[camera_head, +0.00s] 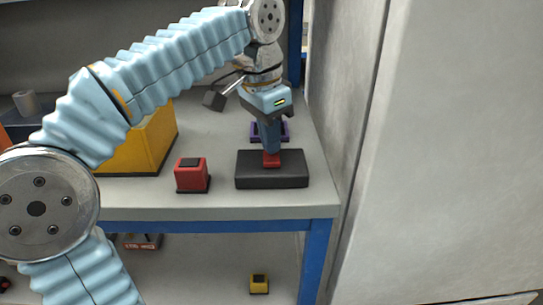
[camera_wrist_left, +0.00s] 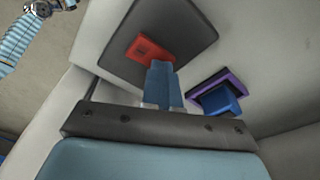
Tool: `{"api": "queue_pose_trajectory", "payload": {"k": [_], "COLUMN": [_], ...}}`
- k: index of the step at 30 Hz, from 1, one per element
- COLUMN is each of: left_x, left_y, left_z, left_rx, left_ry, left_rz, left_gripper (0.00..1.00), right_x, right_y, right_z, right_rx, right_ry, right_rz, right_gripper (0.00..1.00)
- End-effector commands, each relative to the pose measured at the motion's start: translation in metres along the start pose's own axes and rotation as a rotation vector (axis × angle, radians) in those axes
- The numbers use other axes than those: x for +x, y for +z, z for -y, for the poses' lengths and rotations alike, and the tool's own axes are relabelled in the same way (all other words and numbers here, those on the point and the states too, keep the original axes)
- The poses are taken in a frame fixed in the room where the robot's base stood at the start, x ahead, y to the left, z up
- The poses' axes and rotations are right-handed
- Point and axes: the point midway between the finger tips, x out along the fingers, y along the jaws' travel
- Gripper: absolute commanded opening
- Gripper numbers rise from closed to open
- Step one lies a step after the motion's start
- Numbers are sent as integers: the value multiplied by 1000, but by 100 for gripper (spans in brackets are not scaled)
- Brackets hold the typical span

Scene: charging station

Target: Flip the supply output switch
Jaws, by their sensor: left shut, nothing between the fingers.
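A black box (camera_head: 290,170), which appears to be the supply, sits near the front right of the grey table. A red switch-like part (camera_head: 271,160) is on its top; I cannot tell which way it is set. In the wrist view the red part (camera_wrist_left: 148,50) lies on the black box (camera_wrist_left: 185,30). My left gripper (camera_head: 271,150) points down over the box, shut and empty. Its blue fingertips (camera_wrist_left: 162,68) are right at the red part and hide some of it; I cannot tell whether they touch. My right gripper is not in view.
A purple-framed item (camera_head: 285,131) with a blue block (camera_wrist_left: 217,98) is just behind the box. A red block (camera_head: 191,174) and a yellow bin (camera_head: 150,145) stand to the left. A grey wall (camera_head: 345,90) rises close on the right. A yellow block (camera_head: 259,284) is on the lower shelf.

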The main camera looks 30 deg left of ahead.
Motion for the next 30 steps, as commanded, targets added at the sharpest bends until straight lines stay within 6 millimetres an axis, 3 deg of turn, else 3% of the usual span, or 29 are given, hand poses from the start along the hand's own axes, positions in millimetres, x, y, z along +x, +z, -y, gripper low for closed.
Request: {"api": "queue_pose_trajectory", "payload": {"k": [4, 20, 30], "left_x": [-2, -50, -70], "left_y": [0, -7, -11], "left_z": [0, 0, 0], "left_rx": [0, 0, 0], "left_ry": [1, 1, 0], "left_rz": [3, 3, 2], "left_gripper": [0, 0, 0], "right_x": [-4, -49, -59], "right_y": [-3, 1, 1], "right_z": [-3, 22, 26], "right_rx": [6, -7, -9], "right_ry": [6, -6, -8], "right_rz": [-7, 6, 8], "right_gripper": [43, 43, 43]}}
